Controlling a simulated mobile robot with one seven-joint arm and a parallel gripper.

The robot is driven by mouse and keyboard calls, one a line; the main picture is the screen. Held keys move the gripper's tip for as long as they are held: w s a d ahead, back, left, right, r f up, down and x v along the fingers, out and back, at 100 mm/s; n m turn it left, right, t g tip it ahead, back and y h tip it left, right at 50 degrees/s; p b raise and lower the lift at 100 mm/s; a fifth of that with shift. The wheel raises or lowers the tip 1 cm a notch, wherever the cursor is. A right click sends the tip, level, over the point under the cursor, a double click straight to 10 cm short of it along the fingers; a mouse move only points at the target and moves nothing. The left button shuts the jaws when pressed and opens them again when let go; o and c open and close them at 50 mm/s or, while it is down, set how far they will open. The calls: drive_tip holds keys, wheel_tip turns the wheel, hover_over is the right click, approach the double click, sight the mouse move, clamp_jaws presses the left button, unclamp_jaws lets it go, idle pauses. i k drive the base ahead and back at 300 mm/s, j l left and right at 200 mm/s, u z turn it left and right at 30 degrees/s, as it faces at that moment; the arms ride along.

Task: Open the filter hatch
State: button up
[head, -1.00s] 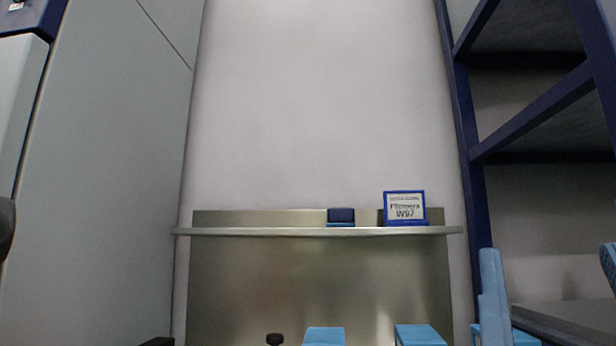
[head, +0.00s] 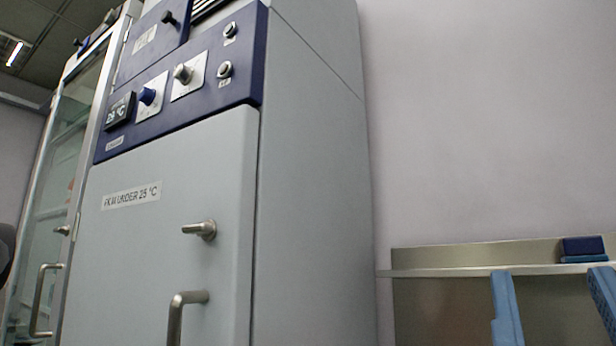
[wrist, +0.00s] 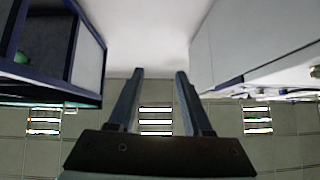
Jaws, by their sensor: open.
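A grey-white cabinet (head: 180,220) with a navy control panel stands left of centre in the head view. Above the panel, at the top edge, a navy panel with a dark knob and a small label (head: 150,38) looks like the filter hatch; it appears closed and its top is cut off. My gripper (head: 553,300) shows as two light blue fingers at the lower right, well apart from the cabinet. In the wrist view the gripper (wrist: 160,73) is open and empty, pointing at bare wall.
A vent grille (head: 212,8) sits beside the hatch panel. The cabinet door has a latch (head: 200,230) and a bar handle (head: 182,315). A glass-fronted cabinet (head: 60,200) is at far left. A metal shelf (head: 450,270) is at right. The wrist view shows a navy-framed rack (wrist: 60,50).

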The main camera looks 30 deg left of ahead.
sight(164, 28)
drive_tip(key=j+u, duration=0.25)
drive_tip(key=u, duration=0.2)
drive_tip(key=j+u, duration=0.2)
drive_tip(key=u, duration=0.25)
drive_tip(key=j+u, duration=0.25)
drive_tip(key=u, duration=0.2)
drive_tip(key=i+j, duration=0.1)
